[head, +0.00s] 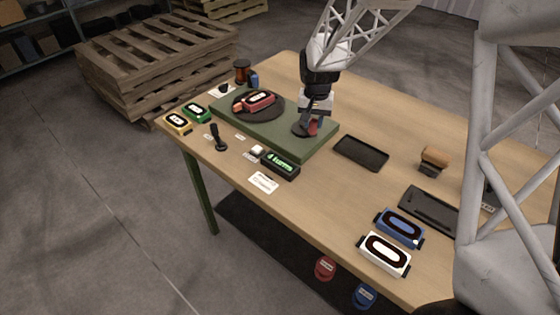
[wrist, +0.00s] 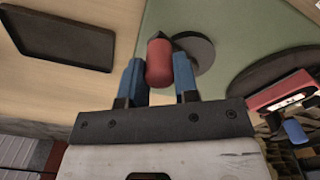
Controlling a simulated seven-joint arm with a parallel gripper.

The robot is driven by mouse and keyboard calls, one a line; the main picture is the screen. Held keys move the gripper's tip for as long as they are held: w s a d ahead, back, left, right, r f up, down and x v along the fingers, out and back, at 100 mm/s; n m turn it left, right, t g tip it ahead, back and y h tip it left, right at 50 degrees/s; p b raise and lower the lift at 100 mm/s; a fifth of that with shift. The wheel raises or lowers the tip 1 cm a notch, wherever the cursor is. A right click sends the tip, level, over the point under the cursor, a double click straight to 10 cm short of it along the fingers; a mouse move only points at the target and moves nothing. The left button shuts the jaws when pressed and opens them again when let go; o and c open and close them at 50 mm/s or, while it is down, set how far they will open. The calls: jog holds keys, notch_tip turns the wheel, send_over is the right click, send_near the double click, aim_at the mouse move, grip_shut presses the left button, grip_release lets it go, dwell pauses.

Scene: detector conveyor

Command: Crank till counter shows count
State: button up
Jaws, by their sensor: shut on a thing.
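My gripper (head: 311,122) is over the right end of the green box (head: 281,139). In the wrist view, its two blue fingers (wrist: 159,78) are shut on the red crank handle (wrist: 158,57). The handle stands on a dark crank disc (wrist: 199,54), partly hidden by the gripper in the head view. The counter (head: 281,165) is a black box at the front of the green box. It has green lit text that seems to begin with 4; the rest is too small to read surely. A white card (head: 263,183) lies before it, its print unreadable.
A red device (head: 258,99) sits on a dark turntable on the green box. Green (head: 196,112) and yellow (head: 178,122) devices stand at left, near a black lever (head: 217,137). A black tray (head: 361,153) lies right. Blue (head: 400,228) and white (head: 384,255) devices are near the front edge.

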jog(key=shift+s+a, duration=0.2)
jog(key=shift+a, duration=0.95)
jog(key=shift+a, duration=0.1)
jog(key=shift+w+a, duration=0.25)
jog(key=shift+a, duration=0.75)
